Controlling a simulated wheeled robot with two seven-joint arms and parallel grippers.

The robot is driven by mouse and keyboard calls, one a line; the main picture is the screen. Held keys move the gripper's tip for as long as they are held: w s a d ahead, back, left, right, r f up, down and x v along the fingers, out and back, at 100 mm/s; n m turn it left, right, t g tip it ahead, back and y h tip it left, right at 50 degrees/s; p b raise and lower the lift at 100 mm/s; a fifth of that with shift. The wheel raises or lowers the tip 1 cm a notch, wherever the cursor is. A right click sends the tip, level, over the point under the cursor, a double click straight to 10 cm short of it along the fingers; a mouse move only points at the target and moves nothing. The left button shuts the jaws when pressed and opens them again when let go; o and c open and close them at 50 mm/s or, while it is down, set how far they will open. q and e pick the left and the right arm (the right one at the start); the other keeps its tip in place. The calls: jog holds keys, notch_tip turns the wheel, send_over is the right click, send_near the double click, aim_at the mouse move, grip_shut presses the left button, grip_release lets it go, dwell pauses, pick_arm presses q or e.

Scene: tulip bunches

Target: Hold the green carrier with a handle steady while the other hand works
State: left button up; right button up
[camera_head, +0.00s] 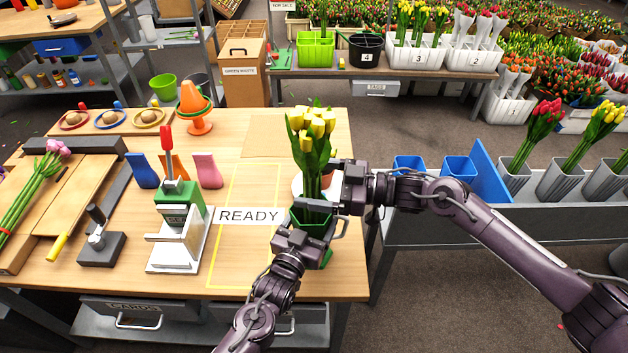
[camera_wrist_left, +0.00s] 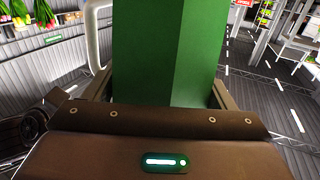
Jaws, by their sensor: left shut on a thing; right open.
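The green carrier (camera_head: 312,222) stands at the right edge of the wooden table, beside the READY area. In the left wrist view its green wall (camera_wrist_left: 150,50) fills the middle, with a pale curved handle (camera_wrist_left: 93,35) at its left. My left gripper (camera_head: 304,236) is shut on the carrier from the near side; its jaws (camera_wrist_left: 165,92) flank the green wall. A bunch of yellow tulips (camera_head: 313,124) with green leaves stands upright above the carrier. My right gripper (camera_head: 326,192) is open beside the stems, just above the carrier. Its fingertips are partly hidden, so I cannot tell whether it touches the stems.
A yellow-outlined area with a READY sign (camera_head: 249,215) is bare left of the carrier. A green and white press-like device (camera_head: 180,225) stands farther left. A round pale-rimmed thing is partly hidden behind the stems. Blue bins (camera_head: 458,167) stand right of the table.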

jog(key=s+d, duration=0.2)
jog(key=d, duration=1)
jog(key=shift+a, duration=0.1)
pick_arm(q)
jog(key=o, duration=1)
